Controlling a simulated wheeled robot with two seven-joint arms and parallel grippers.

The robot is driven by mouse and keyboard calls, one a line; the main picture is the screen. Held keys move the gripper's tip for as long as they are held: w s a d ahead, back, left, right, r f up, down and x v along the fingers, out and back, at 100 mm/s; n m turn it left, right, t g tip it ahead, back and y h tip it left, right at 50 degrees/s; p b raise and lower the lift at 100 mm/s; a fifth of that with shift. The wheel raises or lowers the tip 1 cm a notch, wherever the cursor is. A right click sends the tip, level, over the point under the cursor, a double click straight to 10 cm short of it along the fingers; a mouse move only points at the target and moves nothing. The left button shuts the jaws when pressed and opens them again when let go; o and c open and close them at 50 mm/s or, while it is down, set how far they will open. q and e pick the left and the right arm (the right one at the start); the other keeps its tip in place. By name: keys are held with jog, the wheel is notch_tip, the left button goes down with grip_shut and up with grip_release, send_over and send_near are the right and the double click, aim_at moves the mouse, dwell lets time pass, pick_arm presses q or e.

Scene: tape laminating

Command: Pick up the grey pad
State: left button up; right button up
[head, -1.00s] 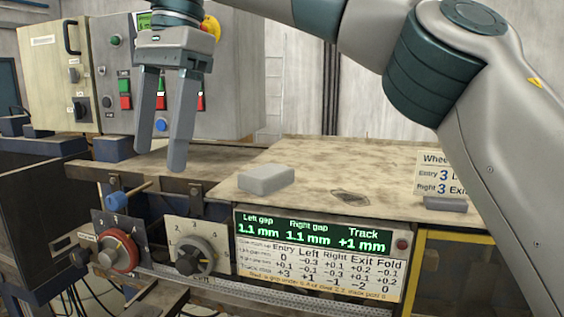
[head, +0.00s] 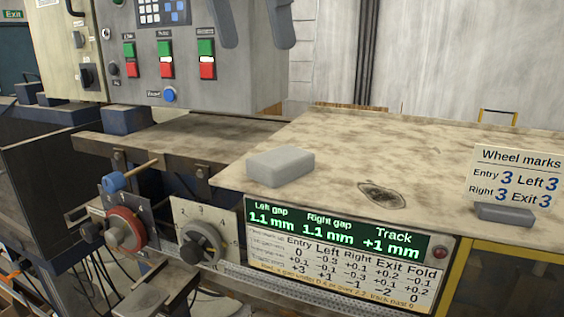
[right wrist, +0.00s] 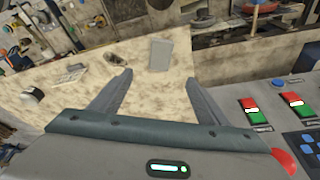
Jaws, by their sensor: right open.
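The grey pad (head: 280,166) is a light grey block lying flat near the front left edge of the stained worktop (head: 335,150). My right gripper (head: 256,44) shows only by its two fingers at the top of the head view, above and apart from the pad. In the right wrist view the right gripper (right wrist: 159,76) is open and empty. The pad (right wrist: 160,55) shows there just beyond the gap between the fingertips, on the worktop. My left gripper is in neither view.
A "Wheel marks" sign (head: 517,178) with a dark grey block (head: 505,215) at its foot stands at the right. A dark stain (head: 382,195) marks the worktop. A control box (head: 185,60) with buttons stands behind left. Knobs (head: 125,230) and a display (head: 340,232) are below the front edge.

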jog(key=f, duration=0.1)
jog(key=b, duration=0.3)
send_near(280, 156)
jog(key=shift+w+d+f+p, duration=0.2)
jog(key=shift+w+f+p, duration=0.05)
jog(key=shift+f, duration=0.3)
jog(key=shift+w+d+f+p, duration=0.2)
jog(key=shift+w+f, duration=0.05)
jog(key=shift+f, duration=0.9)
jog(key=shift+d+f+p, duration=0.15)
jog(key=shift+f+p, duration=0.35)
jog(key=p+x, duration=0.1)
jog(key=x, duration=0.2)
jog(key=shift+w+f+p, duration=0.1)
jog(key=shift+f+p, duration=0.25)
jog(key=shift+f, duration=0.25)
